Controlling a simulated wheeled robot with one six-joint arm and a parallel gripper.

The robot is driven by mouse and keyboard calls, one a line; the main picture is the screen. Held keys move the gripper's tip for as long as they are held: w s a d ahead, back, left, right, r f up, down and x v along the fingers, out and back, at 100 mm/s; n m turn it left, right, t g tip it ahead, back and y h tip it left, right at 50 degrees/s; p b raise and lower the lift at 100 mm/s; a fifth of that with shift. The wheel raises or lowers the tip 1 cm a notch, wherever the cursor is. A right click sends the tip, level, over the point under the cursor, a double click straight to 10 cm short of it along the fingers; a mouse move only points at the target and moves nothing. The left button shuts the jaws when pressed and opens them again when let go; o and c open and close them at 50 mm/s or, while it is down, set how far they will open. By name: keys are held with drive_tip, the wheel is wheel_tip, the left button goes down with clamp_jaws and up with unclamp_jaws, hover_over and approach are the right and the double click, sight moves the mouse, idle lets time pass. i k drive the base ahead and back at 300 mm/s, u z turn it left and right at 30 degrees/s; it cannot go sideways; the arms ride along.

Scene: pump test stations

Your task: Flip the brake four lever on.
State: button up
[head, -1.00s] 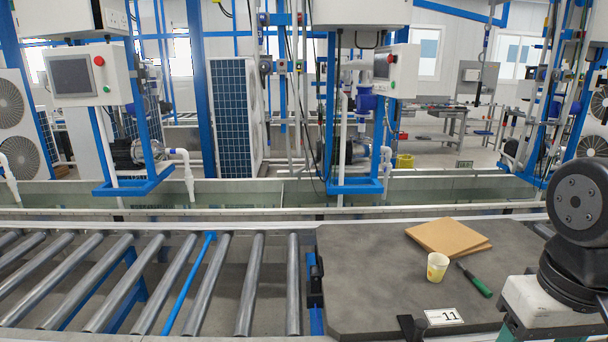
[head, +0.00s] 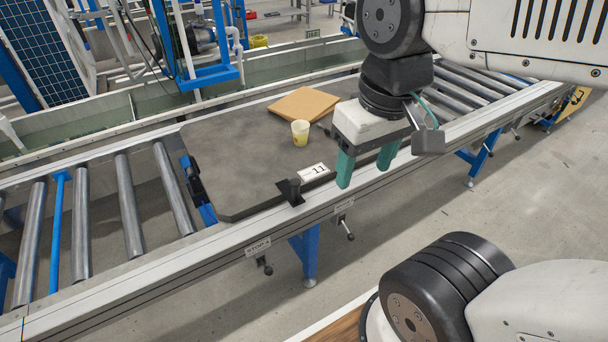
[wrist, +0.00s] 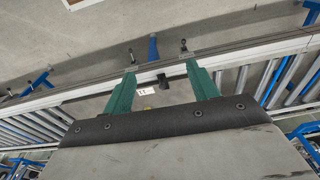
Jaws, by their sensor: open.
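Small dark levers hang on the near side of the conveyor rail. One (head: 265,266) is below a plate (head: 258,246) that seems to read STOP; another lever (head: 347,230) is farther right, under a label (head: 344,206) too small to read. I cannot tell which one is brake four, or its on or off state. In the wrist view, two levers show beyond the rail, left (wrist: 131,56) and right (wrist: 183,45). My gripper (head: 364,177) is open and empty, its green fingers pointing down near the conveyor's near edge. The fingers (wrist: 160,72) also show apart in the wrist view.
A dark pallet (head: 230,165) on the rollers carries a brown board (head: 303,103), a yellow cup (head: 300,132) and a card marked 11 (head: 314,172). A blue leg (head: 305,258) stands under the rail (head: 130,285). The floor in front (head: 480,205) is mostly clear.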

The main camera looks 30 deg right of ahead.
sight(351, 237)
drive_tip(key=u, duration=0.05)
drive_tip(key=k, duration=0.5)
drive_tip(key=u, duration=0.75)
drive_tip(key=i, duration=0.85)
drive_tip(key=z, duration=1.95)
